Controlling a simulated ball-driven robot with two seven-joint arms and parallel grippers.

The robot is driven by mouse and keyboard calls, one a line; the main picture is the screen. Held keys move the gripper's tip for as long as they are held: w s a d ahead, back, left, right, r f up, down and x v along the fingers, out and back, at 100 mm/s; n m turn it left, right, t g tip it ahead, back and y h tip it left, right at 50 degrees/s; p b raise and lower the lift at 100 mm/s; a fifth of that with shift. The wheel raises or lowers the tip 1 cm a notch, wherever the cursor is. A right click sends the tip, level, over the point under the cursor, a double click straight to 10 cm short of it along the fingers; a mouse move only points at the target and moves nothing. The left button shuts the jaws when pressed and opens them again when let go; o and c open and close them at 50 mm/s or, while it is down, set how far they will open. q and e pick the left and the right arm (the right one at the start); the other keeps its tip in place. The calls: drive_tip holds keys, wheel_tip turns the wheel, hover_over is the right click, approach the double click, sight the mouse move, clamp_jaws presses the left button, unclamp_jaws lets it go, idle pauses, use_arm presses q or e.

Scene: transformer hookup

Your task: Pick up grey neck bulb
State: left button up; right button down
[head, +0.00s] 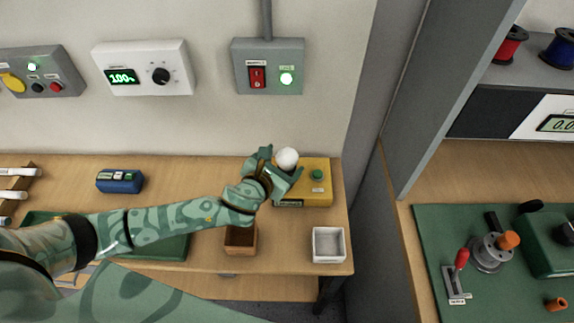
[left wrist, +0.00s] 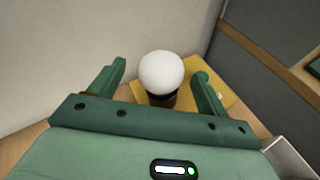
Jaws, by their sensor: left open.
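A bulb with a round white globe (head: 287,158) stands on the yellow box (head: 318,190) at the right end of the wooden bench. In the left wrist view the bulb (left wrist: 161,72) is upright, with a dark neck and a brownish part below it. My left gripper (head: 281,166) is open at the bulb, one finger on each side. In the left wrist view the fingers of my left gripper (left wrist: 161,88) show gaps to the globe. The bulb's lower end is partly hidden. My right gripper is not in view.
A green button (head: 317,175) sits on the yellow box. A brown wooden box (head: 240,248) and a white tray (head: 314,244) stand at the bench's front edge. A blue device (head: 120,188) lies farther left. A grey partition (head: 372,210) stands right of the bench.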

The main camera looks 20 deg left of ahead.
use_arm(q)
drive_tip(key=x, duration=0.3)
drive_tip(key=shift+w+f+b, duration=0.15)
drive_tip(key=shift+f+b, duration=0.1)
drive_tip(key=shift+b, duration=0.1)
drive_tip(key=shift+r, duration=0.1)
drive_tip(key=c, duration=1.1)
drive_tip(key=shift+r, duration=0.1)
